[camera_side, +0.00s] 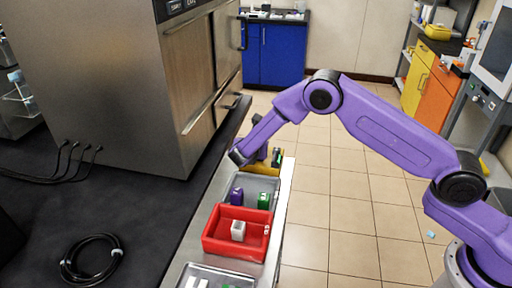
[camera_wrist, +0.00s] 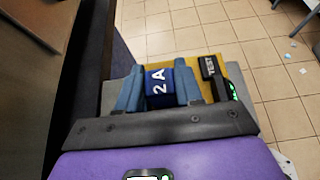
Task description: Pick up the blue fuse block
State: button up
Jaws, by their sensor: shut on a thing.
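The blue fuse block (camera_wrist: 158,88), marked "2A" in white, sits between the two blue-grey fingers of my gripper (camera_wrist: 159,84) in the wrist view. The fingers are shut on its sides. In the side view my gripper (camera_side: 258,156) points down at the yellow tester, at the far end of the bench strip. The block cannot be made out clearly there. The wrist view shows the yellow tester base (camera_wrist: 235,75) behind and right of the block, with a black part marked "TEST" (camera_wrist: 209,67). I cannot tell whether the block touches the tester.
A red tray (camera_side: 222,246) in front holds a white block (camera_side: 238,231). A large steel cabinet (camera_side: 150,95) stands left of the strip; open floor lies right.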

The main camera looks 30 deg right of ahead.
jog(key=shift+r, duration=0.15)
jog(key=shift+r, duration=0.65)
jog(key=s+d+r, duration=0.3)
jog(key=s+r, duration=0.8)
jog(key=s, duration=0.2)
jog(key=s+d+r+n+t+y, duration=0.3)
jog(key=s+d+r+n+y, duration=0.1)
jog(key=d, duration=0.5)
jog(key=shift+s+d+r+n+y, duration=0.2)
jog(key=shift+s+n+y, duration=0.3)
jog(key=shift+s+n, duration=0.5)
jog(key=shift+s, duration=0.1)
